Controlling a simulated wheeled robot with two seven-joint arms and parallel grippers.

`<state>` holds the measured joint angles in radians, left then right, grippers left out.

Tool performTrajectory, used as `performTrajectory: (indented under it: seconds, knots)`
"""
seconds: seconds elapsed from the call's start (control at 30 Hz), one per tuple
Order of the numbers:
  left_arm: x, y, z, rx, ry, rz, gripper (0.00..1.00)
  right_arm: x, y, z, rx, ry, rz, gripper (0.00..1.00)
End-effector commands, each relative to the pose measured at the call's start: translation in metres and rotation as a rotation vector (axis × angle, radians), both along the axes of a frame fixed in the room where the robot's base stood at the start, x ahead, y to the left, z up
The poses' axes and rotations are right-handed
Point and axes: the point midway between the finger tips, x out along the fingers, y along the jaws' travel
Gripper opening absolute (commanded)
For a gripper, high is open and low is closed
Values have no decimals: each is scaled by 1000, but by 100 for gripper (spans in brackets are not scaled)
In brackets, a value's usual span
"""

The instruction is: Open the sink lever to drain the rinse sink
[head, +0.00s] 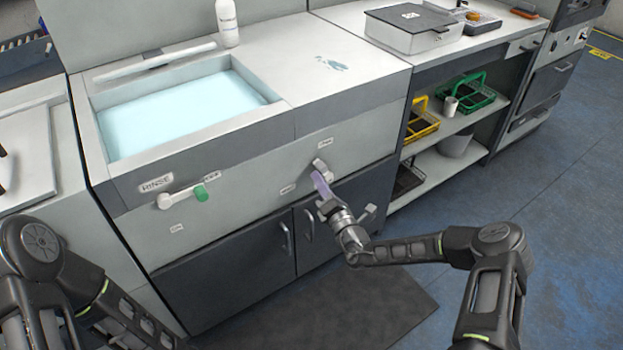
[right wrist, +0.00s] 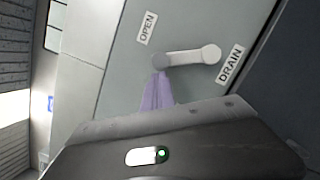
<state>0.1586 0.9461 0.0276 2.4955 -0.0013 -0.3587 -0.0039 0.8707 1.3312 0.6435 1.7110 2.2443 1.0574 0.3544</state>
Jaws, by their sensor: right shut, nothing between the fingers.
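The rinse sink (head: 98,98) holds pale blue water in the head view. The OPEN label (right wrist: 147,28) is beside the hub. My left gripper is out of view.
A second lever with a green grip (head: 201,193) is on the panel by the RINSE label (head: 156,183). A white bottle (head: 227,22) stands behind the sink. Dark cabinet doors (head: 225,275) with handles are below the panel. Shelves (head: 440,169) with baskets are at the right.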

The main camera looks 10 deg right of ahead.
Motion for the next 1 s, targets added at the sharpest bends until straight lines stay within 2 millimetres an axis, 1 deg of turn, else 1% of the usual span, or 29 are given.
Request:
performTrajectory:
  seconds: [0.03, 0.3, 0.6, 1.0]
  knots:
    - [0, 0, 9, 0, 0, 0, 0, 1, -3, 6, 28, 11, -3, 0]
    - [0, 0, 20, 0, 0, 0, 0, 3, -10, 9, 143, 56, -2, 0]
    - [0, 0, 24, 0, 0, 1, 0, 5, -12, 9, 189, 74, -1, 0]
    - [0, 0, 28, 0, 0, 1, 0, 6, -14, 11, 203, 80, -1, 0]
